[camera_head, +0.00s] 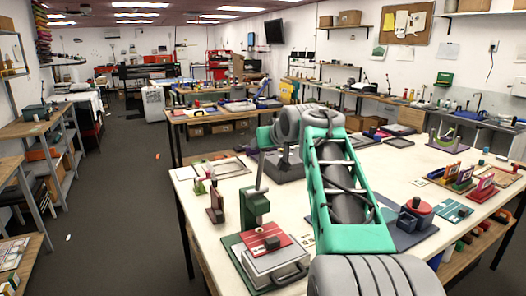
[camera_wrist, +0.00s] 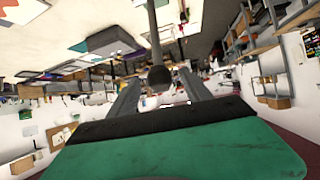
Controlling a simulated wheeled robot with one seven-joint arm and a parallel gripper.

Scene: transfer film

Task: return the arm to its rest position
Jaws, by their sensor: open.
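My gripper (camera_wrist: 160,77) is open in the wrist view, its two grey fingers apart, with its green body at the bottom. A dark round knob (camera_wrist: 159,77) on a grey rod appears between the fingers; I cannot tell whether they touch it. The wrist picture is upside down. In the head view my grey and green arm reaches over the white table (camera_head: 185,188), its fingers not clearly visible. Below the wrist stands a green press (camera_head: 255,205) with an upright grey lever. A red plate (camera_head: 262,252) lies at its base.
A grey handled frame (camera_head: 278,268) lies at the table's front. Small red and green fixtures (camera_head: 215,208) stand left of the press, and a grey-red device (camera_head: 415,214) stands right of my arm. Shelves (camera_head: 50,150) line the left wall; the aisle floor (camera_head: 120,200) is mostly clear.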

